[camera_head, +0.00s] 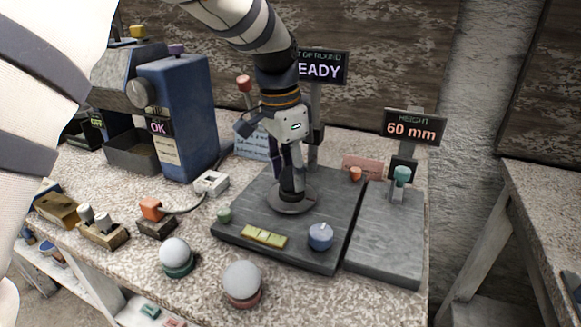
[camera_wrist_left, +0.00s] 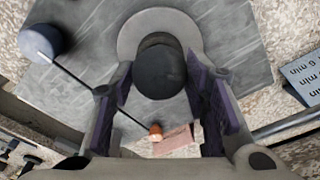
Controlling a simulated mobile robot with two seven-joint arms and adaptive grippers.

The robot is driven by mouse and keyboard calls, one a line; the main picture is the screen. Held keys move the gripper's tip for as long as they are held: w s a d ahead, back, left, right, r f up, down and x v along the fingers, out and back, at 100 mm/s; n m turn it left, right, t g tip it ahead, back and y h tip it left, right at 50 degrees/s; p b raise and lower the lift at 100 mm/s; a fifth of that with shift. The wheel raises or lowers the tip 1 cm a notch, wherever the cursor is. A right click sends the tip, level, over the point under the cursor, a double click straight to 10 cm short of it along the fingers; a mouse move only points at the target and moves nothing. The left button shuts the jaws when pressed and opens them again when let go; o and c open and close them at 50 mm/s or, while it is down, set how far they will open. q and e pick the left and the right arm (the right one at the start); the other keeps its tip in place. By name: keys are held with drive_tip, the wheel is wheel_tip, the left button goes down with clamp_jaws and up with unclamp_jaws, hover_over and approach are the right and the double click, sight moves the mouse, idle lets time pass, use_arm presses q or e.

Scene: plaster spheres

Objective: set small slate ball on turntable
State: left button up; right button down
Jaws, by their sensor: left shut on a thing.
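The turntable is a round grey disc (camera_head: 281,206) on a dark slate base; its pale rim also shows in the left wrist view (camera_wrist_left: 160,19). My left gripper (camera_head: 291,190) points down over the disc, with its fingertips close above it. In the left wrist view the small slate ball (camera_wrist_left: 160,72), dark and round, sits between the fingers of my left gripper (camera_wrist_left: 160,85), in front of the disc. The gripper is shut on it. Whether the ball touches the disc I cannot tell. In the head view the fingers mostly hide the ball. My right gripper is not in view.
A blue knob (camera_head: 320,237) and a yellow-green strip (camera_head: 264,236) are at the base's front. Two pale balls, on a green ring (camera_head: 174,252) and a reddish ring (camera_head: 242,280), stand before it. A height gauge reading 60 mm (camera_head: 410,130) stands right; a blue machine (camera_head: 180,115) left.

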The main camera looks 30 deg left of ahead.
use_arm(q)
drive_tip(key=shift+f, duration=0.25)
drive_tip(key=o, duration=1.4)
drive_tip(key=shift+r, duration=1.95)
